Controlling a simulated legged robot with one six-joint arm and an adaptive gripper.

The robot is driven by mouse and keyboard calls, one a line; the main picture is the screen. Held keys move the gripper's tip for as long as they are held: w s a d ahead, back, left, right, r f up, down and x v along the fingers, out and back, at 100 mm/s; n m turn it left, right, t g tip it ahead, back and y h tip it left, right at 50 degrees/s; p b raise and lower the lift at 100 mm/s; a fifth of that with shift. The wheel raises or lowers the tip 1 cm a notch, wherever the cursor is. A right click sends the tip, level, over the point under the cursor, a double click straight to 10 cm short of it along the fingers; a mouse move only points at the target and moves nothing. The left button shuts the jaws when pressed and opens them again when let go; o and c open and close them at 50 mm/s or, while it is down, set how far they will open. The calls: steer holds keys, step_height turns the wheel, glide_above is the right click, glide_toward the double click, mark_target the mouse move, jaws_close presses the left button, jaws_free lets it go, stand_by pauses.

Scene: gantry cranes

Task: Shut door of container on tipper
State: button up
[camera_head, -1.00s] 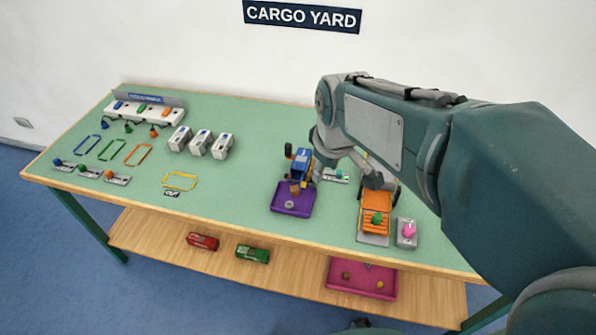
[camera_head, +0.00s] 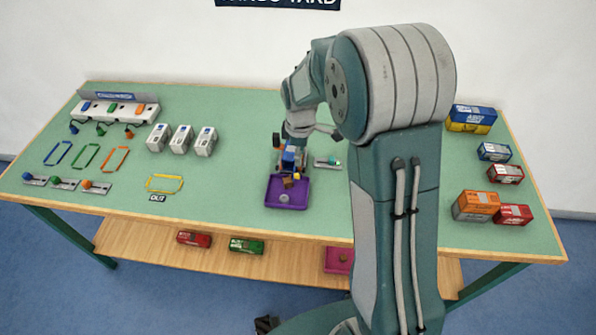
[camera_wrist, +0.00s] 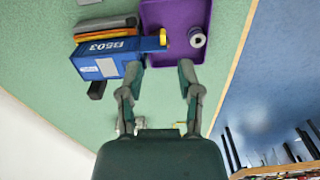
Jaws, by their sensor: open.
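A blue container marked B503 (camera_wrist: 108,60) sits on the tipper beside a purple tray (camera_wrist: 150,12); in the head view the container (camera_head: 289,158) is partly covered by my arm. One fingertip is close to the container's end, the other at the tray's edge; contact is unclear. In the head view the fingers are mostly hidden.
A round pale piece (camera_wrist: 197,37) lies in the purple tray. A small lever unit (camera_head: 328,162) is right of the tipper. Several containers, one blue and yellow (camera_head: 470,118), stand at the table's right. White boxes (camera_head: 182,138) stand left.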

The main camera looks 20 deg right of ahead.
mark_target(297, 174)
steer(key=f, duration=0.4)
steer(key=a+f, duration=0.1)
steer(key=f, duration=0.2)
steer(key=shift+f, duration=0.3)
steer(key=shift+d, duration=0.3)
jaws_close()
steer(key=shift+a, duration=0.15)
jaws_free()
